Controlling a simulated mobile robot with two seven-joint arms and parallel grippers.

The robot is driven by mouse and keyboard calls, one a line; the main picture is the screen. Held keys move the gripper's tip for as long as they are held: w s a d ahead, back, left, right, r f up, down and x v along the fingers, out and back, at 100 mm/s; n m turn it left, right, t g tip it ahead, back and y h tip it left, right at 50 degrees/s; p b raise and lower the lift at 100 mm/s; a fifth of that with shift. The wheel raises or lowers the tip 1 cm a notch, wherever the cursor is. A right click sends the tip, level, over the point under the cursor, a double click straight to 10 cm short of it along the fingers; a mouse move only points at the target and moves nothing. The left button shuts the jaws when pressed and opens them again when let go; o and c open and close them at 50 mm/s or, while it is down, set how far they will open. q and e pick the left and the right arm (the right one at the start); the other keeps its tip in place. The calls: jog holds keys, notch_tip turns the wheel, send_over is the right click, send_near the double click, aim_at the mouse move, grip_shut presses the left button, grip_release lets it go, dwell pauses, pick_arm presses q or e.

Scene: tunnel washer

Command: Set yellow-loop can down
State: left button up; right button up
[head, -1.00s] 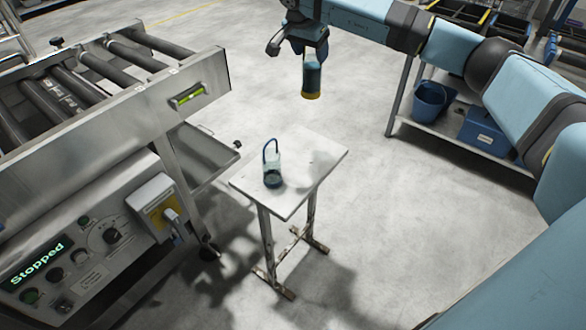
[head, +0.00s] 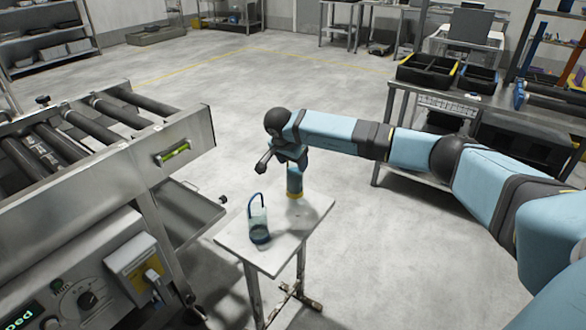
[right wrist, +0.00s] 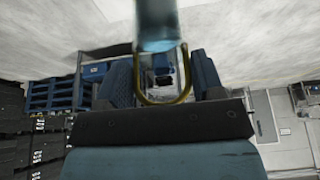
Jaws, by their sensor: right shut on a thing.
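In the right wrist view the yellow loop (right wrist: 163,101) sits between the jaws, with the clear blue can body (right wrist: 155,30) beyond. The can appears over the far part of a small white table (head: 262,256); whether it touches the top I cannot tell. A clear can with a dark blue loop (head: 259,226) stands upright on the table, left of and nearer than the held can. My left gripper is not in view.
A roller conveyor (head: 120,160) with a control panel (head: 85,300) stands at the left. A bench with black bins (head: 425,70) is at the back right. The table top around the standing can looks bare, and the floor behind is open.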

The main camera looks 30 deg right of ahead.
jog(key=shift+f, duration=1.2)
jog(key=shift+f, duration=0.15)
jog(key=o, duration=1.3)
jog(key=shift+o, duration=0.2)
